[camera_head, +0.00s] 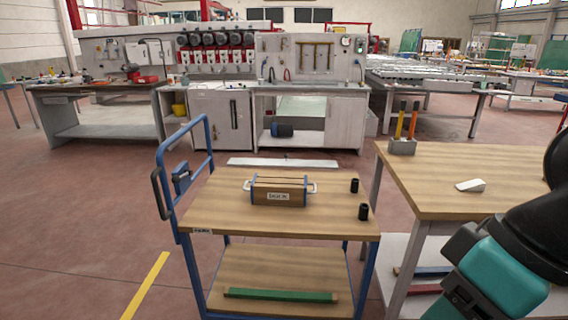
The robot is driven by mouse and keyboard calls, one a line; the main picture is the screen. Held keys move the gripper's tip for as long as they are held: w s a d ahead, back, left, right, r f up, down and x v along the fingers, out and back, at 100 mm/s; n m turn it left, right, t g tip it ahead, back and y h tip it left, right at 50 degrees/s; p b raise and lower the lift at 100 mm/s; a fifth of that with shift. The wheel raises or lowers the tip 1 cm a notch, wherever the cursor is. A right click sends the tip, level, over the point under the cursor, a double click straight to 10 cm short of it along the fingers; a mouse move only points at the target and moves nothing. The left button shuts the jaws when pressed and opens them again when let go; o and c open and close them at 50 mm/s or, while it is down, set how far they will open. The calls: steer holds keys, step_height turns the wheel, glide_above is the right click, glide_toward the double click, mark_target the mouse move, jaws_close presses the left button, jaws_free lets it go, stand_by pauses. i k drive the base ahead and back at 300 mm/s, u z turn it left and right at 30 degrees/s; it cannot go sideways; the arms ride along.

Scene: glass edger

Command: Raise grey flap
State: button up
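I cannot pick out the grey flap for certain. A long, flat, pale grey panel (283,162) lies low in front of the grey workbench at the back, behind the trolley; I cannot tell whether it is hinged. A paler panel (303,110) also shows in the open bay under that bench. Part of my arm, black and teal, fills the lower right corner, over the right-hand table. My gripper's fingers are not in view, and nothing of mine is seen touching either panel.
A blue-framed trolley (205,215) stands in front, carrying a wooden box (279,191) with handles and two black cylinders. A wooden table (440,170) at right holds a tool holder (402,146) and a white block (471,185). Red floor is free at left.

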mark_target(235, 162)
steer(key=u, duration=0.5)
steer(key=k, duration=0.6)
steer(key=u, duration=1)
steer(key=i, duration=1.2)
steer(key=u, duration=0.35)
steer(key=i, duration=3.7)
steer(key=z, duration=0.95)
steer(key=i, duration=0.8)
steer(key=z, duration=1.55)
steer(key=i, duration=1)
steer(key=z, duration=0.8)
steer(key=i, duration=0.5)
steer(key=u, duration=0.1)
